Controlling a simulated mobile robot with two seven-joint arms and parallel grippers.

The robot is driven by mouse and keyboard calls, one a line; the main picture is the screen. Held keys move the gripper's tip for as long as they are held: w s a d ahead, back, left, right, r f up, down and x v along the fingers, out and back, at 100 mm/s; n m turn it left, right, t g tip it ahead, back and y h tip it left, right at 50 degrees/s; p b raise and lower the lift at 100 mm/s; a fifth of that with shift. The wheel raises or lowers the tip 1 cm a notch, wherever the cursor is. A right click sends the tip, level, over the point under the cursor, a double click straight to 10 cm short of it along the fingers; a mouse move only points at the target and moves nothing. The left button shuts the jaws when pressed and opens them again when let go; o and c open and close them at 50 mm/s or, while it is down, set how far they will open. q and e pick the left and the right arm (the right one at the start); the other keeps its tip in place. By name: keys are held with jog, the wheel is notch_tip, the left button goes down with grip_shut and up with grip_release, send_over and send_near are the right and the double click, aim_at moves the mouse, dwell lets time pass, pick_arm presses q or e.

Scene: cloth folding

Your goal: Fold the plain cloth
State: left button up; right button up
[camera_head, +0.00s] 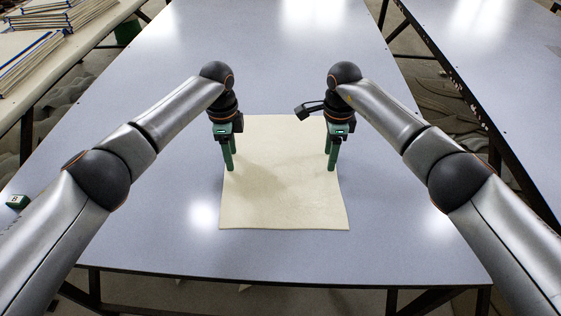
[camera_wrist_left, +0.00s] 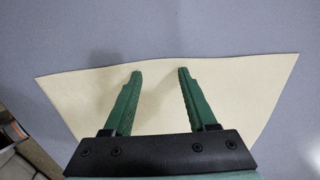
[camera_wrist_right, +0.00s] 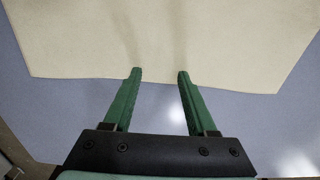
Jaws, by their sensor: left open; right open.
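A plain cream cloth (camera_head: 284,190) lies flat and unfolded on the grey-blue table (camera_head: 270,60). My left gripper (camera_head: 230,168) points down at the cloth's left edge, a little above its middle. My right gripper (camera_head: 331,168) points down at the cloth's right edge at about the same height. In the left wrist view the cloth (camera_wrist_left: 160,95) lies under two parted green fingers (camera_wrist_left: 160,72). In the right wrist view the cloth's edge (camera_wrist_right: 160,50) runs near the tips of the parted fingers (camera_wrist_right: 160,72). Both grippers are empty. Whether the fingertips touch the cloth cannot be told.
A small dark green block (camera_head: 17,201) sits at the table's left edge. Stacked boards (camera_head: 30,55) lie on another table at the upper left. A second table (camera_head: 500,60) stands to the right across a gap.

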pick_arm(q)
jog(key=shift+f, duration=0.3)
pick_arm(e)
jog(key=shift+f, duration=0.25)
pick_arm(q)
jog(key=shift+c, duration=0.9)
pick_arm(e)
jog(key=shift+c, duration=0.9)
pick_arm(q)
jog(key=c, duration=0.7)
pick_arm(e)
jog(key=c, duration=0.7)
pick_arm(q)
grip_shut()
pick_arm(e)
grip_shut()
pick_arm(q)
jog(key=shift+r, duration=0.1)
pick_arm(e)
jog(key=shift+r, duration=0.1)
